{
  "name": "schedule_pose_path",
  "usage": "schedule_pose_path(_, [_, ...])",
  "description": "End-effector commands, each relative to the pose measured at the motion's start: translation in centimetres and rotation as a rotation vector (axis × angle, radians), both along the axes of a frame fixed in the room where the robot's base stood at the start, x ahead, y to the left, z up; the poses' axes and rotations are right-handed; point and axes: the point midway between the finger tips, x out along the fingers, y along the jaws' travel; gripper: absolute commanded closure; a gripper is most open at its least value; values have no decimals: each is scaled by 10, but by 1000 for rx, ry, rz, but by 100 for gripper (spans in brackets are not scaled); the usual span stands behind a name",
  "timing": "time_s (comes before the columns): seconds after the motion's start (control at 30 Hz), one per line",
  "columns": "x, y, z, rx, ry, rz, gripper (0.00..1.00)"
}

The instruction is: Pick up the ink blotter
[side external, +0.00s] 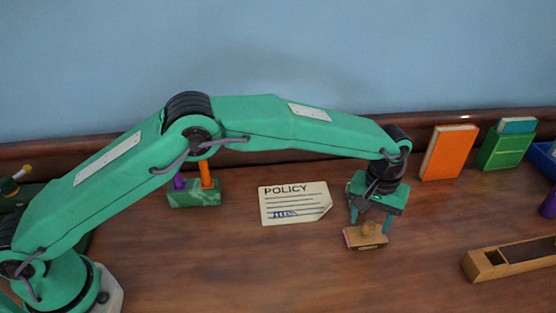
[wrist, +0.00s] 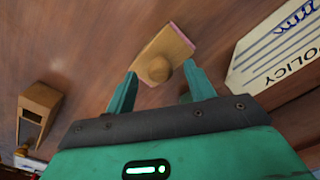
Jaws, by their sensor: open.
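The gripper (wrist: 158,80) is open in the wrist view and holds nothing. I cannot tell whether a finger touches the blotter.
A policy sheet (side external: 295,204) lies left of the gripper. A green marbled holder (side external: 194,193) with pens stands behind my arm. An orange book (side external: 448,153) and green book (side external: 506,151) stand at the back right. A wooden box (side external: 512,259) is at front right.

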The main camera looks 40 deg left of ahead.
Motion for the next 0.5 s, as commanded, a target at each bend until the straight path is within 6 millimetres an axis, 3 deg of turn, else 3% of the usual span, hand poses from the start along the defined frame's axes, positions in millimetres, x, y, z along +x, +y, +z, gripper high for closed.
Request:
schedule_pose_path(0.2, [-1, 0, -20, 0, 0, 0, 46])
schedule_pose_path(0.5, [0, 0, -22, 0, 0, 0, 46])
